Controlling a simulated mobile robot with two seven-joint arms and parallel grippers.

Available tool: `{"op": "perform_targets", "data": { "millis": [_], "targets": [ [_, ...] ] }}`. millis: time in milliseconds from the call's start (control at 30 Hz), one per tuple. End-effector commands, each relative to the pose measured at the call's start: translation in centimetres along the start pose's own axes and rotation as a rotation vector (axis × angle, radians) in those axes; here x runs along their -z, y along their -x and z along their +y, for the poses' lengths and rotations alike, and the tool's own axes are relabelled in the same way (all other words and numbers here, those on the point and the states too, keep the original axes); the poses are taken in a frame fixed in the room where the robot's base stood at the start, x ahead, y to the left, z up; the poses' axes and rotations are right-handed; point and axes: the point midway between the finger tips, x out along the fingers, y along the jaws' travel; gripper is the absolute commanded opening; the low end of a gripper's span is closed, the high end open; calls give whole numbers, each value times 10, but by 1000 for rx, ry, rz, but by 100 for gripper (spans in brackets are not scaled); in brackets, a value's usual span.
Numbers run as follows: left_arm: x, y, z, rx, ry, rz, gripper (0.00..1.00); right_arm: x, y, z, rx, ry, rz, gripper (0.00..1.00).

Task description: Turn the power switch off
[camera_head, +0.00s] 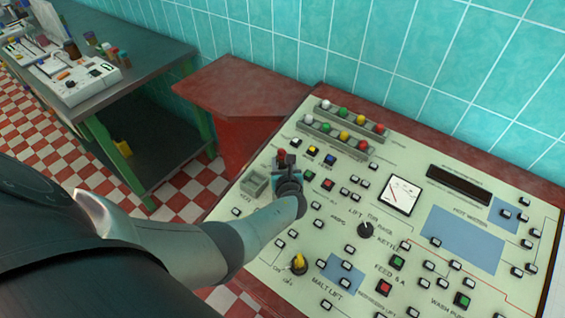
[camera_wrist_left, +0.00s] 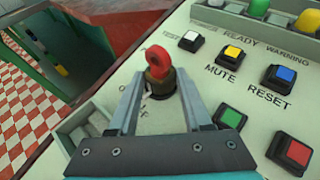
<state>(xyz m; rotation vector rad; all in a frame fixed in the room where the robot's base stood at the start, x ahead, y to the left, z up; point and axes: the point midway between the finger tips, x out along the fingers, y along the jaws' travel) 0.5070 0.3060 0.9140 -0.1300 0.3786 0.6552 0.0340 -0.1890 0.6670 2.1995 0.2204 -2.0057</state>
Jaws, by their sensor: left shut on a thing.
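The power switch is a red ring-shaped key in a dark brass collar, seen in the left wrist view (camera_wrist_left: 157,66) and at the panel's left side in the head view (camera_head: 281,155). My left gripper (camera_head: 286,170) reaches it from the front. In the left wrist view its two fingers (camera_wrist_left: 158,86) are shut on the switch, one on each side of the collar. The red ring stands up beyond the fingertips. The lettering around the switch is partly hidden by the fingers, so its set position is hard to read. My right gripper is not in view.
The pale control panel (camera_head: 330,215) carries many buttons, a dial gauge (camera_head: 403,195) and a yellow knob (camera_head: 299,262). Mute (camera_wrist_left: 232,55) and reset (camera_wrist_left: 279,77) buttons sit close right of the switch. A green-legged table (camera_head: 150,65) stands at left; tiled wall behind.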

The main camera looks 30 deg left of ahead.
Motion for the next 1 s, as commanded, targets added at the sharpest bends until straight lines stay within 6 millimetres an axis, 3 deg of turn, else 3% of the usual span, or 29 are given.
{"op": "perform_targets", "data": {
  "millis": [467,500,733,1000],
  "targets": [
    [0,0,0,-7,6,0,0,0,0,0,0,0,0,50],
    [0,0,0,-7,6,0,53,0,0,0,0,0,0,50],
    [0,0,0,-6,5,0,78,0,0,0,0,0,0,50],
    [0,1,0,-6,3,0,79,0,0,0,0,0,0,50]
  ]
}}
